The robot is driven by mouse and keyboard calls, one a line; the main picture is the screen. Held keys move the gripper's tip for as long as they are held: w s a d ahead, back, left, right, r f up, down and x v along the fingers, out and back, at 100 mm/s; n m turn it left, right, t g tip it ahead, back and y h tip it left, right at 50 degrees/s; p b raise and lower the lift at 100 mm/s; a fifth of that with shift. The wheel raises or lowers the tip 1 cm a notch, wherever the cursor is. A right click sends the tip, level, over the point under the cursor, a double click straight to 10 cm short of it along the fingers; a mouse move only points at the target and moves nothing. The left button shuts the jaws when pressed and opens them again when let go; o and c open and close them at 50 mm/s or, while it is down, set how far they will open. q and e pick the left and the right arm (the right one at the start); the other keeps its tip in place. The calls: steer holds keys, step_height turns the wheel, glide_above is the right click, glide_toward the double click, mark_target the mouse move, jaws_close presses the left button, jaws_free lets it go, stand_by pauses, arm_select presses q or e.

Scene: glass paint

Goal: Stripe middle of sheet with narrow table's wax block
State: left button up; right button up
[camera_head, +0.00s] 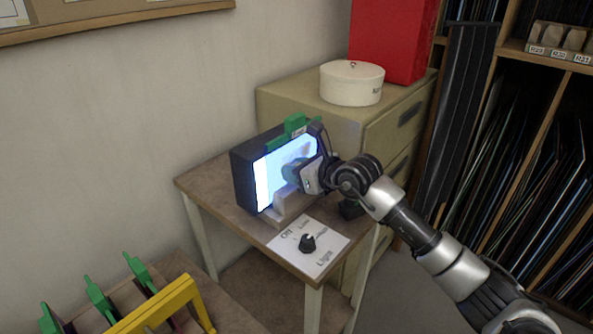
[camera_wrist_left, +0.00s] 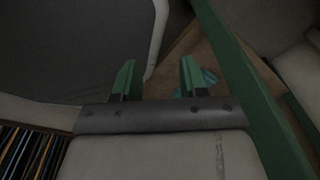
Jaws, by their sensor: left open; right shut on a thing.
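A bright lit sheet (camera_head: 262,180) stands upright on the front of a dark light box on the small brown table (camera_head: 207,183). A green clip (camera_head: 294,126) sits at its top edge. My right gripper (camera_head: 302,173) is in front of the sheet's right part, shut on a teal piece that looks like the wax block (camera_head: 291,169). The gripper hides much of it, and I cannot tell whether it touches the sheet. My left gripper (camera_wrist_left: 156,78) is open in the left wrist view, with nothing seen between its green fingers.
A dial (camera_head: 308,243) on a white label card stands at the table's front. A cabinet (camera_head: 300,97) with a round white box (camera_head: 352,83) is behind. A rack with green-handled items (camera_head: 100,297) and a yellow handle (camera_head: 165,304) is lower left. Shelves fill the right.

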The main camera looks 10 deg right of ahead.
steer(key=shift+w+a, duration=0.4)
steer(key=shift+w, duration=0.1)
